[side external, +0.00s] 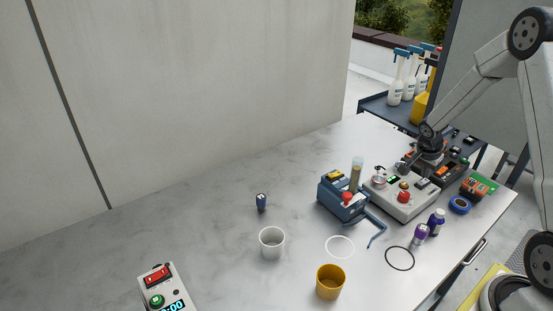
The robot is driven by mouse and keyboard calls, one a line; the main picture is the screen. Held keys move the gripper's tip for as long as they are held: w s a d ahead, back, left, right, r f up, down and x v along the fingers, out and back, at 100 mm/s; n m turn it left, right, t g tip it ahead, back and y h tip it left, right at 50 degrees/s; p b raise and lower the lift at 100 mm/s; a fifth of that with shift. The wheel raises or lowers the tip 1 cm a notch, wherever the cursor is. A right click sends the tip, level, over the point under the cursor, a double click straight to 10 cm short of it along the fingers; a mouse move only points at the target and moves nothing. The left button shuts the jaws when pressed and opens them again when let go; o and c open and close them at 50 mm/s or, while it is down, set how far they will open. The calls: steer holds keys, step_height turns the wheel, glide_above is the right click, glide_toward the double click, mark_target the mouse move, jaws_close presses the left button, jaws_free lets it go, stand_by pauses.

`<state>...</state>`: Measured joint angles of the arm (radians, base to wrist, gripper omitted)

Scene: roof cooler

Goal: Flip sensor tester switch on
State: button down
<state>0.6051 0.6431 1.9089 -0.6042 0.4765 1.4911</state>
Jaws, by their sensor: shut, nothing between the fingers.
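A light grey box with controls (407,203) stands near the right end of the table and looks like the sensor tester. It carries a red knob or button, a small green-lit part and a round pale part on top. My gripper (402,167) is shut and empty, low over the back edge of this box. Whether it touches the box cannot be told. The switch itself is too small to make out, and my gripper and wrist hide part of the box's back side. Another box with a red rocker switch (158,276) stands at the lower left, far from my gripper.
A blue device (330,194) with a tube stands just left of the grey box. Dark and orange equipment (455,171) lies right behind it. A white cup (272,243) and yellow cup (330,282) stand farther left.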

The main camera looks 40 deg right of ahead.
mark_target(422, 182)
step_height(422, 182, up, 12)
steer(key=shift+r, duration=0.25)
stand_by(0.3)
steer(key=shift+a, duration=0.15)
steer(key=s+a+f+n+t+y, duration=0.1)
steer(key=s+a+f+n+y, duration=0.1)
steer(key=a+n, duration=0.7)
steer(key=s+a+f+n+t+y, duration=0.1)
steer(key=s+a+f+n, duration=0.2)
steer(key=a+n, duration=0.6)
steer(key=s+a, duration=0.2)
steer(key=a, duration=0.9)
steer(key=shift+a+t+y, duration=0.3)
steer(key=shift+y, duration=0.1)
